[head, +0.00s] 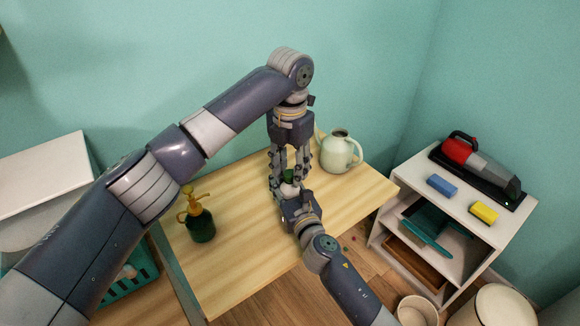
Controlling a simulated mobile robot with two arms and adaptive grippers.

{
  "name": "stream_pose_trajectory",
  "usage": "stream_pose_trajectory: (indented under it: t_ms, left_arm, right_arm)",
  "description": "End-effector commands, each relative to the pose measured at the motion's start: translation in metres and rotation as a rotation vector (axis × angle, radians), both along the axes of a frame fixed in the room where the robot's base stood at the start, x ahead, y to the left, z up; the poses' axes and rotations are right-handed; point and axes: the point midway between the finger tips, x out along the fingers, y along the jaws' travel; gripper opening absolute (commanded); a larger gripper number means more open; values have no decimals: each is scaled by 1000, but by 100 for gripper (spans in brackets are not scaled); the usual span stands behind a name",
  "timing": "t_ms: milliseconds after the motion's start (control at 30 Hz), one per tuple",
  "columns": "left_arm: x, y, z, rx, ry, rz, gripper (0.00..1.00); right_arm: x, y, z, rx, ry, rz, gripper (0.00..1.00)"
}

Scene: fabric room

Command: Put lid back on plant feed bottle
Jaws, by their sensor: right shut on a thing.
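The spot where my two grippers meet is over the wooden table. A small green piece (289,175) shows there, with a pale whitish part (288,189) just below it. They look like the lid and bottle, but the grippers hide most of them. My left gripper (290,178) points down from above, its fingers apart on either side of the green piece. My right gripper (291,192) reaches in from the lower right and is shut on the pale part, which looks like the bottle. I cannot tell whether the green piece is seated on it.
On the wooden table (240,255) stand a dark green spray bottle (201,228) at left and a pale watering can (341,154) behind the grippers. A white shelf unit (408,178) at right holds a red handheld vacuum (478,165), a blue sponge (442,187) and a yellow sponge (484,213).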

Motion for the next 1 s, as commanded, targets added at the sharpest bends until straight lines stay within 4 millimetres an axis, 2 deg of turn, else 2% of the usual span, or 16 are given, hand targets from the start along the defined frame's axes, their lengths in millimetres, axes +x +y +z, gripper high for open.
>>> stream_pose_trajectory:
  t_ms: [333,700,1000]
  left_arm:
    - [0,0,2,0,0,1,42]
    - [0,0,43,1,1,1,42]
    - [-1,0,44,1,2,3,40]
  right_arm:
    - [-1,0,-2,0,3,0,0]
    - [-1,0,-2,0,3,0,0]
    - [-1,0,-2,0,3,0,0]
